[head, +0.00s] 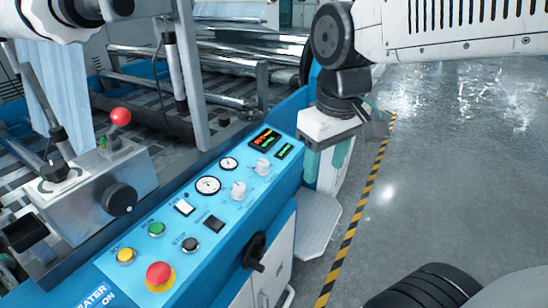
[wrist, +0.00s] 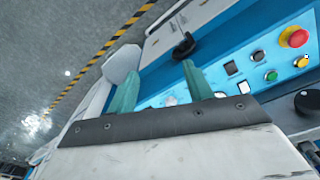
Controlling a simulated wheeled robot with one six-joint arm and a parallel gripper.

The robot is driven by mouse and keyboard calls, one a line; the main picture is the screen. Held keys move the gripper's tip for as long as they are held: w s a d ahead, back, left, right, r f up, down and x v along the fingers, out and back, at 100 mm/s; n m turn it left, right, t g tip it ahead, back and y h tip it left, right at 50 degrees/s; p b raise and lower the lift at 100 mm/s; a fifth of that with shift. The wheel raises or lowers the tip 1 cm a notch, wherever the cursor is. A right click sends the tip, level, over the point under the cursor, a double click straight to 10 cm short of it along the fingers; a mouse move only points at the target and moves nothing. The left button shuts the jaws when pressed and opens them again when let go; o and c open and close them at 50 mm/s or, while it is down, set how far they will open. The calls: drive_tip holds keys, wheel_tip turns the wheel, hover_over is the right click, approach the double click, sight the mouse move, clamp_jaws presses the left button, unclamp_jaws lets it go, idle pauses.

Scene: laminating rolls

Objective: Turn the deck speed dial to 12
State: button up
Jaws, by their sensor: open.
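Two white knobs, the nearer (head: 238,189) and the farther (head: 262,167), stand on the blue control panel (head: 215,228) in the head view. Their labels and settings are too small to read, so I cannot tell which is the deck speed dial. My gripper (head: 326,168) is open and empty, pointing down beyond the panel's right end, apart from both knobs. In the wrist view its two teal fingers (wrist: 160,70) are spread. A pale knob (wrist: 171,100) shows low between them, partly hidden by the gripper body.
The panel also carries a red mushroom button (head: 160,274), yellow, green and black buttons, two round gauges and a lit display (head: 265,138). A black handle (head: 254,251) sticks out from the panel's front. A red-knobbed lever (head: 120,117) stands left. Open floor lies right.

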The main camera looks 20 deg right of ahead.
drive_tip(key=w+a+f+n, duration=0.1)
drive_tip(key=w+n, duration=0.2)
drive_tip(key=w, duration=1)
drive_tip(key=n+g, duration=0.1)
drive_tip(key=n, duration=0.2)
hover_over(262, 162)
wheel_tip(262, 162, down, 6)
drive_tip(key=shift+d, duration=0.1)
wheel_tip(262, 162, down, 6)
drive_tip(key=shift+f, duration=0.5)
drive_tip(key=shift+c, duration=0.3)
drive_tip(key=c, duration=0.9)
